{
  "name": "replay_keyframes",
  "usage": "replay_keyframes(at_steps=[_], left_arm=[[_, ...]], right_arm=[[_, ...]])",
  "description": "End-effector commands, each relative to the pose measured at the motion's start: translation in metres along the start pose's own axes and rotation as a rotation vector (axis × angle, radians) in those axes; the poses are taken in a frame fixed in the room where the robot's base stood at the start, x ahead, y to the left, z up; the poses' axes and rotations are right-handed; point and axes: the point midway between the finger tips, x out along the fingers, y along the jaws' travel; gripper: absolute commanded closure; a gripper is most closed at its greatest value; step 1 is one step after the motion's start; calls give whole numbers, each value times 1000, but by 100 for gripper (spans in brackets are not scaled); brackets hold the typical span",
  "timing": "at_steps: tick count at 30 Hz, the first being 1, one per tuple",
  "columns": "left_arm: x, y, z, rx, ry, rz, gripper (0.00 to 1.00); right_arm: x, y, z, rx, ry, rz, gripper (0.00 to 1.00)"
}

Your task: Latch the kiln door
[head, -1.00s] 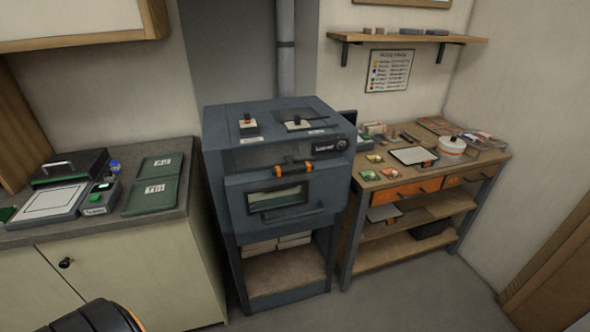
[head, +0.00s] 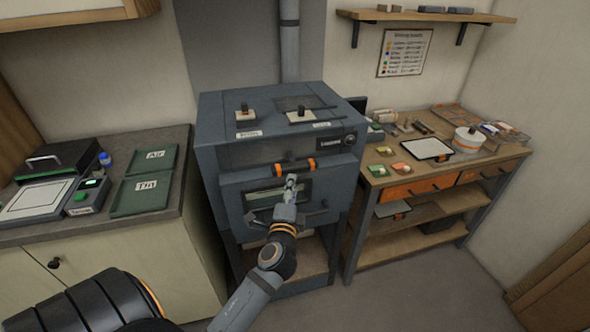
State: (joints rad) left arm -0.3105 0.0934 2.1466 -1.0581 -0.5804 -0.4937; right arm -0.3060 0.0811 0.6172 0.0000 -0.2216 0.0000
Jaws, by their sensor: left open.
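The dark blue-grey kiln (head: 230,125) stands in the middle of the head view. Its front door (head: 232,196) looks closed against the body, and a small window shows in it. A dark latch bar with orange ends (head: 309,164) lies across the front above the window. My left gripper (head: 291,179) is open in front of the door, just below the latch bar. Whether it touches the bar I cannot tell. My left arm hides part of the window and the middle of the door's lower handle (head: 321,216). My right gripper is not in view.
A counter (head: 178,189) with green trays (head: 145,193) and a device stands to the left. A wooden workbench (head: 480,166) with glass pieces and orange drawers stands close on the right. The floor (head: 420,290) at front right is clear.

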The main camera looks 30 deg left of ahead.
Motion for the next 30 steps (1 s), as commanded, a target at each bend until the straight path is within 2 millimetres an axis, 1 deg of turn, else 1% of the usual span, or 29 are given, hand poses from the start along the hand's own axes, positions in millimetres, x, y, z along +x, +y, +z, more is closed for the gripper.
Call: replay_keyframes(at_steps=[1,6,10,12,15,22,23,30], left_arm=[[12,-6,0,4,1,-3,55],[49,-5,0,2,0,-1,55],[70,-3,0,0,0,0,55],[76,-2,0,-1,0,1,55],[82,-1,0,-2,0,1,55],[82,0,0,-2,1,1,55],[82,0,0,-2,1,1,56],[82,0,0,-2,1,1,89]], right_arm=[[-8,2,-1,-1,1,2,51],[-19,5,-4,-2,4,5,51],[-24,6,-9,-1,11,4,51],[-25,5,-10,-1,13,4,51],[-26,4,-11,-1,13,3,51],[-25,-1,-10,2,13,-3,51],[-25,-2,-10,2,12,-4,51],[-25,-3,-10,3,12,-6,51]])
